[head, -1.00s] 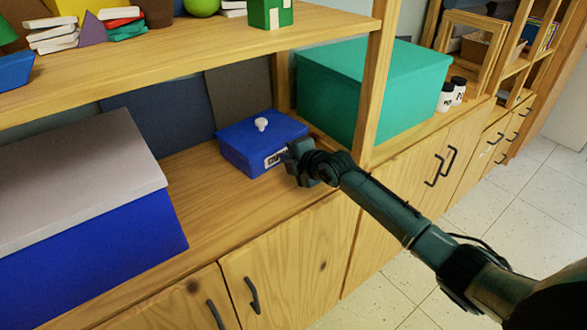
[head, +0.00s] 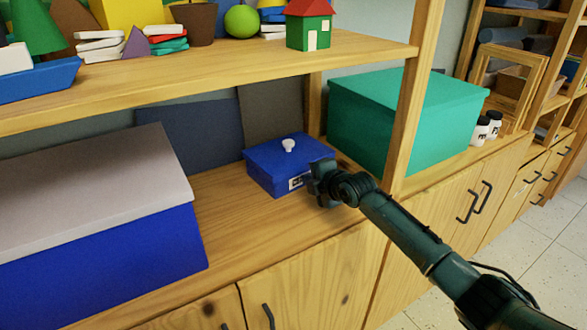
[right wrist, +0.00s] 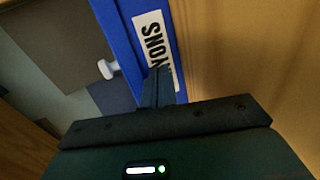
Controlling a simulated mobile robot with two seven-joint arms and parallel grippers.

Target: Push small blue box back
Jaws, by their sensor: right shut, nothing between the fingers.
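The small blue box (head: 272,170) sits on the lower wooden shelf, with a white knob (head: 288,146) on its lid and a white label (head: 297,182) on its front. My right gripper (head: 318,180) is shut and empty, at the front right corner of the box. My left gripper is not in view.
A wooden upright (head: 414,100) stands right of my gripper, with a large teal box (head: 400,110) behind it. A large blue box with a grey lid (head: 90,190) is at left. Dark panels (head: 190,135) lean behind the small box. The upper shelf (head: 200,72) overhangs.

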